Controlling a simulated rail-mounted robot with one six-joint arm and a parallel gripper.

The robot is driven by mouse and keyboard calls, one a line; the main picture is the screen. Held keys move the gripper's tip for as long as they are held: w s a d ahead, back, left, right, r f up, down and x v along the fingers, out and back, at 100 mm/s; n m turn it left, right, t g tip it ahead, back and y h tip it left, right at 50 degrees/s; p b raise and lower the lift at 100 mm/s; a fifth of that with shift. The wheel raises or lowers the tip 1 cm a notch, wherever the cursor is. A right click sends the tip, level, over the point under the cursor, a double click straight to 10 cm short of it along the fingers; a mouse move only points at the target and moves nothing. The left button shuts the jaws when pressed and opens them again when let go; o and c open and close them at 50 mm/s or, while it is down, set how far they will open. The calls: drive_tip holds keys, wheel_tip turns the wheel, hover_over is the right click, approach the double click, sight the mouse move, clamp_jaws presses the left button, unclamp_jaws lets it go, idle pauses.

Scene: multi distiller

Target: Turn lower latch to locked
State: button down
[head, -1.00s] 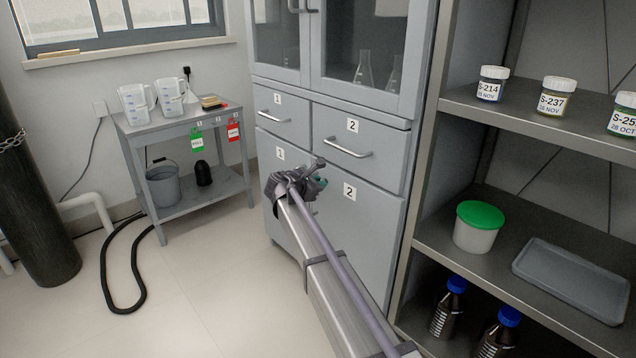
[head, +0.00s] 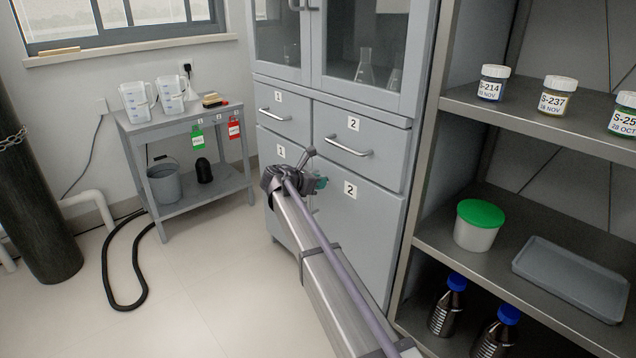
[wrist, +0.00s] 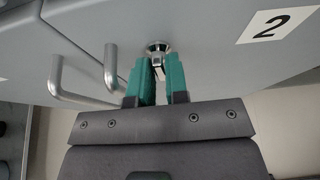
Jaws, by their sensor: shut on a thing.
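The lower latch (wrist: 158,46) is a small round silver fitting on the grey lower door marked 2 (head: 365,222), shown in the wrist view. My gripper (wrist: 160,66) has teal fingers, which are closed on the latch's protruding silver part, one finger on each side. In the head view my gripper (head: 320,183) is at the lower doors, just left of the lower "2" label. My arm hides the latch there. I cannot tell from these views how far the latch is turned.
Two bar handles (wrist: 112,70) stick out left of my fingers in the wrist view. Drawers with handles (head: 348,148) are above the lower doors. An open shelf unit (head: 432,245) stands to the right, and a small trolley (head: 162,128) to the left. Floor between trolley and arm is clear.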

drive_tip(key=c, duration=1.2)
unclamp_jaws()
drive_tip(key=p+v, duration=0.4)
drive_tip(key=v, duration=0.6)
drive_tip(key=shift+s+a+r, duration=0.15)
drive_tip(key=shift+s+a, duration=0.1)
drive_tip(key=shift+s, duration=0.05)
